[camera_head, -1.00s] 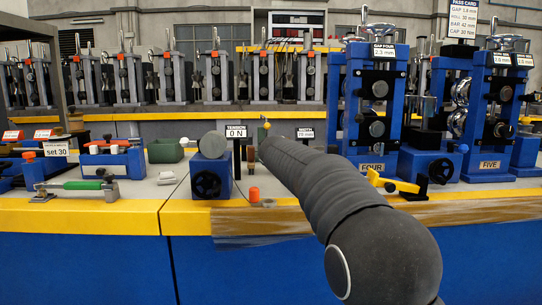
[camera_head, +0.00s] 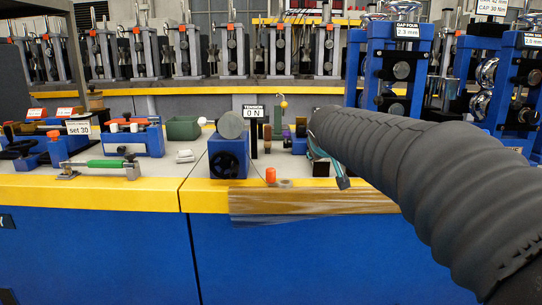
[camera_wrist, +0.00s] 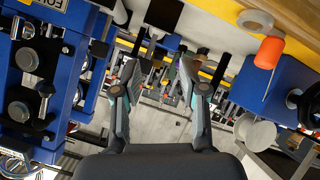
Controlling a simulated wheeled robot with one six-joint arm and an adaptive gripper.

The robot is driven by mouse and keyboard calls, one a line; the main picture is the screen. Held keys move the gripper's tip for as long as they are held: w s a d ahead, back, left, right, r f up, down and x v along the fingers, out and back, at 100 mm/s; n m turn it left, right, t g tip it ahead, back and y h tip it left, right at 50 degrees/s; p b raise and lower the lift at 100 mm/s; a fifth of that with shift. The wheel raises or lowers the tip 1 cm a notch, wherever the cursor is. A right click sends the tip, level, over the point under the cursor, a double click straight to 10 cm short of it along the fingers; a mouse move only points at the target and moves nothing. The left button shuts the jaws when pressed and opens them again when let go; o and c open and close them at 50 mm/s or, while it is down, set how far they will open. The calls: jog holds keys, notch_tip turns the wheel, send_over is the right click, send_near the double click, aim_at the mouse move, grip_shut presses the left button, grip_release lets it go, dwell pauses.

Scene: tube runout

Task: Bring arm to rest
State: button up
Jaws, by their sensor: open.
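My arm (camera_head: 420,170) reaches in from the right edge of the head view, dark and ribbed, across the front of the bench. My gripper (camera_head: 328,172) is at its far end, largely hidden behind the arm, above the bench near the yellow edge. In the wrist view my gripper (camera_wrist: 161,75) has its two fingers well apart, with nothing held between them. A blue roller stand (camera_wrist: 30,85) is at the left of that view. An orange cap (camera_wrist: 268,52) and a blue block (camera_wrist: 270,88) are at the right.
The yellow-edged bench (camera_head: 110,190) carries a blue block with a dark knob (camera_head: 229,158), the orange cap (camera_head: 270,175), a green-handled tool (camera_head: 105,163) and a green bin (camera_head: 183,127). A blue roller stand (camera_head: 385,75) rises behind my arm. Space before the bench's left front is clear.

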jog(key=s+f+m+g+p, duration=0.1)
jog(key=s+f, duration=0.3)
jog(key=s, duration=0.8)
jog(key=s+d+f+m+g+y+p, duration=0.1)
jog(key=s+f, duration=0.4)
jog(key=s, duration=0.7)
jog(key=s+d+f+m+g+p, duration=0.1)
jog(key=s+f+g+p, duration=0.2)
jog(key=s, duration=1)
jog(key=shift+d+f+m+g+y+p, duration=0.35)
jog(key=shift+f+g, duration=0.25)
jog(key=shift+f, duration=0.25)
